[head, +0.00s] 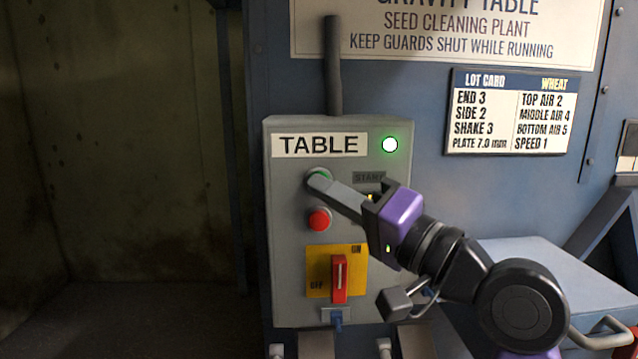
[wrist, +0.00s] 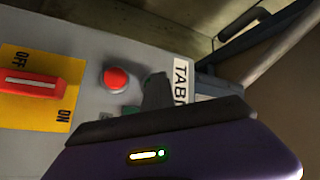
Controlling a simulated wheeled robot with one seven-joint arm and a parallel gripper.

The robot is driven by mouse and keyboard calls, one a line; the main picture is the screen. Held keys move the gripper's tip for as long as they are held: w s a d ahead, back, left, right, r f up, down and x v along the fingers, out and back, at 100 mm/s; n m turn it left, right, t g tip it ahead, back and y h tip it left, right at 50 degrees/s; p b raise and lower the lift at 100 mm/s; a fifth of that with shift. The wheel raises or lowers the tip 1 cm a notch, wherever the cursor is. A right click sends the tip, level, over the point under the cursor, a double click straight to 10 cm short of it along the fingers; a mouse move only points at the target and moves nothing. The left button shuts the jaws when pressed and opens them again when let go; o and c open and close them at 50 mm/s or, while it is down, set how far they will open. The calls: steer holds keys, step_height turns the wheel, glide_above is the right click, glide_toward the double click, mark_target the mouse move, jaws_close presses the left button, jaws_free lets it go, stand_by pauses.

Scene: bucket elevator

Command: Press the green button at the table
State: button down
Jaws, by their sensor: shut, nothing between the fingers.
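The grey control box (head: 288,240) labelled TABLE is fixed to the blue machine. Its green button (head: 318,172) shows only as a green and pale rim behind my fingertips; most of it is hidden. My gripper (head: 322,183) is shut and empty, its tips at the green button. I cannot tell for sure whether they touch it or how far it is pushed in. A red button (head: 318,219) sits just below, and it also shows in the wrist view (wrist: 115,79). A round lamp (head: 390,145) at the box's upper right glows white-green.
A red rotary switch (head: 339,279) on a yellow plate (head: 318,270) is lower on the box, its handle upright. A lot card (head: 510,112) hangs at the right. A grey ledge (head: 540,270) juts out at the lower right. Open space lies left of the box.

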steer(key=shift+s, duration=0.85)
steer(key=shift+p, duration=0.3)
steer(key=shift+s+p, duration=0.7)
steer(key=shift+s, duration=1.8)
